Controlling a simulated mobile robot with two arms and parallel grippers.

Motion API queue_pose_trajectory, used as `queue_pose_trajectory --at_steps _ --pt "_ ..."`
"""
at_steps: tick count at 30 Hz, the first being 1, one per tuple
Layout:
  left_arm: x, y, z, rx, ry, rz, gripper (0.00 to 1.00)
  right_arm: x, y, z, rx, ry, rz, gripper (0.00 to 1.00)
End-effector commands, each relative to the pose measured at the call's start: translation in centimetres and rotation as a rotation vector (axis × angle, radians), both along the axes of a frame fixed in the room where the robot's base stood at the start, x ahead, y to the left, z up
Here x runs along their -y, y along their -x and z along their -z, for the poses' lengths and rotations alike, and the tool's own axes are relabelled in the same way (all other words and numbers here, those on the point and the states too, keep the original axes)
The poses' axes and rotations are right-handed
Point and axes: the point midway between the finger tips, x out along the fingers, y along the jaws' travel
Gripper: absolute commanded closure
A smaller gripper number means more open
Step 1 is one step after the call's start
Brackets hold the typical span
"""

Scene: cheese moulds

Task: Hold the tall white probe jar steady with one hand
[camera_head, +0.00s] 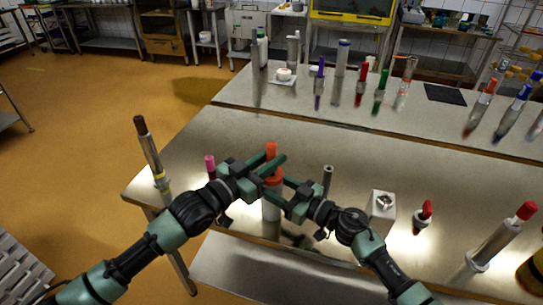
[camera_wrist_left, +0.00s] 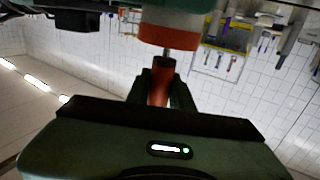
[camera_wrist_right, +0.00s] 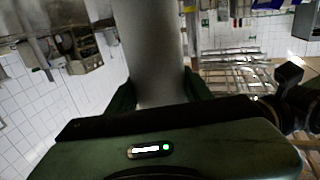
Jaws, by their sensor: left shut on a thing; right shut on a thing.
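The tall white probe jar (camera_head: 271,213) with an orange collar stands upright near the bench's front edge. My right gripper (camera_head: 279,187) is shut on it, with the pale cylinder (camera_wrist_right: 150,48) between its fingers in the right wrist view. My left gripper (camera_head: 273,167) is shut on the orange-red handle of a probe (camera_head: 271,149) just above the jar. In the left wrist view the handle (camera_wrist_left: 158,88) is between the fingers, and a short thin metal stem shows between it and the jar's orange collar (camera_wrist_left: 184,38). The stem's lower end is hidden.
A dark-topped probe (camera_head: 150,155) stands at the bench's left corner. A pink-capped item (camera_head: 210,165), a dark upright rod (camera_head: 328,178), a white block (camera_head: 381,212) and a red-capped probe (camera_head: 497,240) stand nearby. Several coloured probes line the rear bench (camera_head: 300,102).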

Motion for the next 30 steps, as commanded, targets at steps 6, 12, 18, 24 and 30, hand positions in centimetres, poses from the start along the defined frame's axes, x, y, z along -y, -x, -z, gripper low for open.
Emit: queue_pose_trajectory --at_steps 6,12,18,24,30 --pt "0.0 0.0 0.6 0.000 0.000 0.000 1.00 0.0 0.0 0.0 -0.001 0.001 0.000 0.97" --pt "0.0 0.0 1.1 0.000 0.000 0.001 1.00 0.0 0.0 0.0 -0.001 0.001 0.000 0.97" --pt "0.0 0.0 1.6 -0.001 -0.001 0.001 1.00 0.0 0.0 0.0 -0.001 0.001 0.000 0.97" --pt "0.0 0.0 1.5 0.001 -0.001 0.001 0.53 0.0 0.0 0.0 -0.001 0.001 0.000 0.97" --pt "0.0 0.0 1.5 -0.001 -0.001 0.000 0.53 0.0 0.0 0.0 -0.001 0.001 0.000 0.97"
